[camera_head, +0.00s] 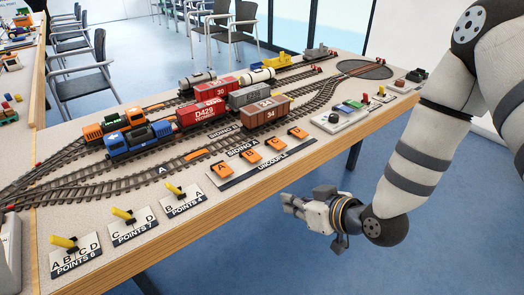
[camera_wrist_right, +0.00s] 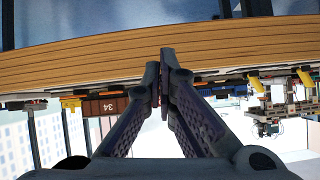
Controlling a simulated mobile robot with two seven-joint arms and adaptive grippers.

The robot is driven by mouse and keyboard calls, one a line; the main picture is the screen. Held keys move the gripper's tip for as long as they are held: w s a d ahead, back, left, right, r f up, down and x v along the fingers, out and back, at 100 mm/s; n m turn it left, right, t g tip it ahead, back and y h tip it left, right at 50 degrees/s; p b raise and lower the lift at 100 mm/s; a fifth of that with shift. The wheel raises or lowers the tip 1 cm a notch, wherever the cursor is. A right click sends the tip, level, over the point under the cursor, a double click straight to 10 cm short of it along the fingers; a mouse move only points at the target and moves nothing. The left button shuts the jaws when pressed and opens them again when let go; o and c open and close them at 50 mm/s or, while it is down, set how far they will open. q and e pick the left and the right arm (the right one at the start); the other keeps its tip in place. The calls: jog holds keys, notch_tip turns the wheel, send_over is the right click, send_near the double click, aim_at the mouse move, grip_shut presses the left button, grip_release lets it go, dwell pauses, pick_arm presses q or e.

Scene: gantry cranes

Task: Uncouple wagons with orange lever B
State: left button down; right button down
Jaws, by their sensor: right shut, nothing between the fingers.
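The uncouple panel (camera_head: 240,174) at the table's front edge holds a row of orange levers. Lever B (camera_head: 249,157) is second from the left, between lever A (camera_head: 221,168) and lever C (camera_head: 274,143). Behind it, on the tracks, stand a red wagon marked D429 (camera_head: 203,112) and a brown wagon (camera_head: 266,113) marked 34. The brown wagon also shows upside down in the wrist view (camera_wrist_right: 104,108). My right gripper (camera_head: 290,202) is shut and empty, off the table's front edge and below its top. Its fingertips meet in the wrist view (camera_wrist_right: 163,76). My left gripper is out of view.
The table's wooden edge (camera_wrist_right: 90,60) lies close to the right fingertips. Yellow points levers (camera_head: 122,215) stand left of the panel. A box with coloured buttons (camera_head: 340,120) stands to its right. The floor (camera_head: 270,250) before the table is clear.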

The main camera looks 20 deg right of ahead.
aim_at(252, 156)
jog(key=w+d+r+n+t+y, duration=0.1)
jog(key=w+r+t, duration=0.2)
jog(key=w+r, duration=0.3)
notch_tip(252, 156, up, 4)
jog(key=shift+r+t, duration=0.15)
jog(key=shift+t, duration=0.15)
